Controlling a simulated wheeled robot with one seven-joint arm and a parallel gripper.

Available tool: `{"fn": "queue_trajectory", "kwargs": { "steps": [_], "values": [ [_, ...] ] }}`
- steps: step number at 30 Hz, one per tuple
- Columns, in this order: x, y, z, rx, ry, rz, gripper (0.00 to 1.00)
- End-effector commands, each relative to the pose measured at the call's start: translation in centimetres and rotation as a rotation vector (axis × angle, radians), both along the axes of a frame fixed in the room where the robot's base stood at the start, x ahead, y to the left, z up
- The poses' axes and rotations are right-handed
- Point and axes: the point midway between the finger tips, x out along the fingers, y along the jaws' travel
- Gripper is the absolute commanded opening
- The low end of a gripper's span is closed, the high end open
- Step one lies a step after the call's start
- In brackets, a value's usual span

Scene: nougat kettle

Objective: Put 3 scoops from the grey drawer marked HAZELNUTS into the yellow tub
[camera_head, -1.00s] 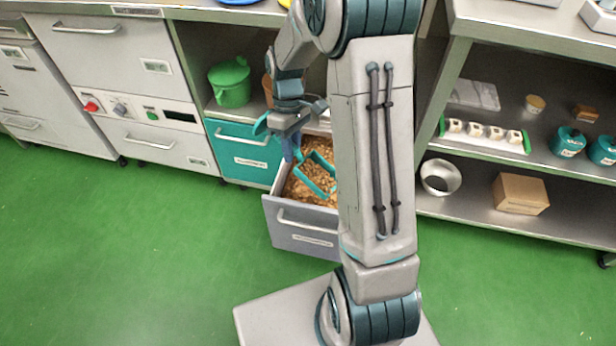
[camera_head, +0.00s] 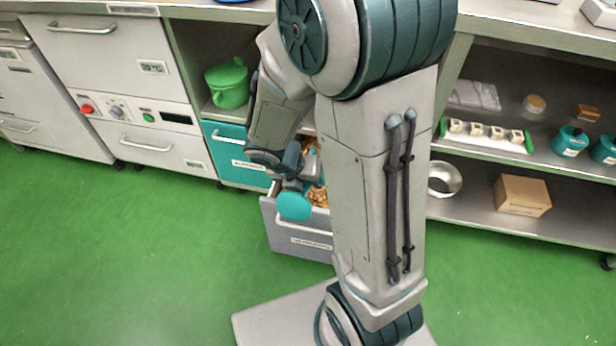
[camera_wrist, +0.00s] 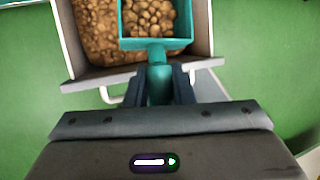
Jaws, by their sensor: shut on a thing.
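The grey drawer (camera_head: 287,236) stands pulled open at the middle of the head view, with brown nuts (camera_head: 318,195) inside; its label is too small to read surely. In the wrist view my gripper (camera_wrist: 158,88) is shut on the handle of a teal scoop (camera_wrist: 157,43). The scoop is full of nuts and is held over the front part of the drawer (camera_wrist: 80,84). In the head view my arm hides the scoop and part of the drawer. I cannot make out the yellow tub in any view.
A teal drawer (camera_head: 232,143) is closed to the left, with a green lidded pot (camera_head: 228,84) on the shelf above it. Shelves at the right hold a metal bowl (camera_head: 444,179), a cardboard box (camera_head: 522,195) and teal pots (camera_head: 569,141). Green floor is free at the left.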

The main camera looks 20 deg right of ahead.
Motion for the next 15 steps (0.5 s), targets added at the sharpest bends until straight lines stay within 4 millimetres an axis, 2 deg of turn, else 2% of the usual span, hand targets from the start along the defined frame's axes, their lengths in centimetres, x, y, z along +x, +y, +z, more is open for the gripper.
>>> {"fn": "queue_trajectory", "kwargs": {
  "steps": [15],
  "values": [
    [1.4, -1.3, -3.8, 0.175, 0.203, -0.010, 0.00]
  ]
}}
